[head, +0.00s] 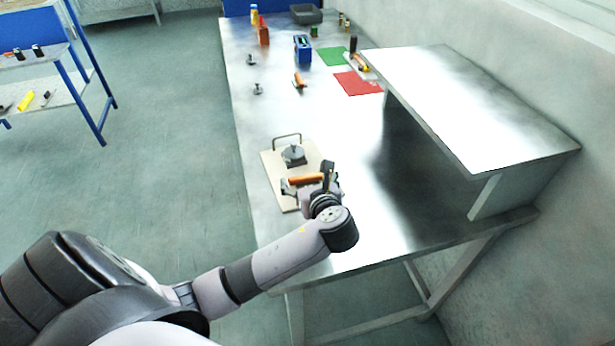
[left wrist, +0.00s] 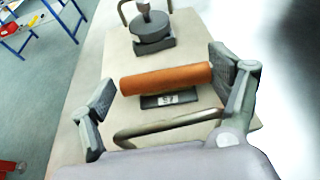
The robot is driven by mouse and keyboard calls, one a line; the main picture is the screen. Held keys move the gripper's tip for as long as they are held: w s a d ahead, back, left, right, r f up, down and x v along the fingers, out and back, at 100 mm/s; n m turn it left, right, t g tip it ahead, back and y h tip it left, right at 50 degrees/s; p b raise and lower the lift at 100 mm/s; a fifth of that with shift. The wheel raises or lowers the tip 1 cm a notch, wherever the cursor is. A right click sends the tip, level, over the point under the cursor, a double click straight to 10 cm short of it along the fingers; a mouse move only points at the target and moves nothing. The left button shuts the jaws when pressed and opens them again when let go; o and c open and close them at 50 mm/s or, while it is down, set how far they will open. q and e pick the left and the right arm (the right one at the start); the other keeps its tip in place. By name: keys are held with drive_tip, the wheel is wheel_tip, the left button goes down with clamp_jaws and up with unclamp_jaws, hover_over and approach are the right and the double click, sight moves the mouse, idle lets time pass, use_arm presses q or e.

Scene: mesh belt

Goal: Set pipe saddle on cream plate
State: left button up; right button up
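The cream plate (head: 272,178) lies near the table's left front edge, with a bent metal handle at each end. It also shows in the left wrist view (left wrist: 118,52). A dark grey round part with a knob (head: 292,156) stands on the plate's far half. An orange cylinder (left wrist: 166,79) lies crosswise over a dark labelled block (left wrist: 169,99) at the plate's near half. I cannot tell for sure which of these is the pipe saddle. My left gripper (left wrist: 163,80) is open, its fingers beyond the cylinder's two ends. The right gripper is out of view.
A raised metal shelf (head: 465,100) stands on the table's right. Green (head: 334,56) and red (head: 358,83) mats lie farther back, near a blue block (head: 302,48) and small tools. The table middle is clear. A blue-framed rack (head: 95,110) stands at left.

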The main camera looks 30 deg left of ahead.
use_arm(q)
drive_tip(key=shift+o, duration=1.1)
drive_tip(key=shift+s+d+f, duration=0.1)
drive_tip(key=shift+s+f, duration=0.1)
drive_tip(key=shift+f, duration=0.4)
drive_tip(key=shift+w, duration=0.1)
drive_tip(key=shift+d, duration=0.1)
drive_tip(key=shift+w+r+b, duration=0.1)
drive_tip(key=shift+r+b, duration=0.25)
drive_tip(key=v, duration=0.8)
drive_tip(key=r+v, duration=0.1)
drive_tip(key=v, duration=0.3)
drive_tip(key=shift+w+r+p, duration=0.1)
drive_tip(key=shift+p, duration=0.3)
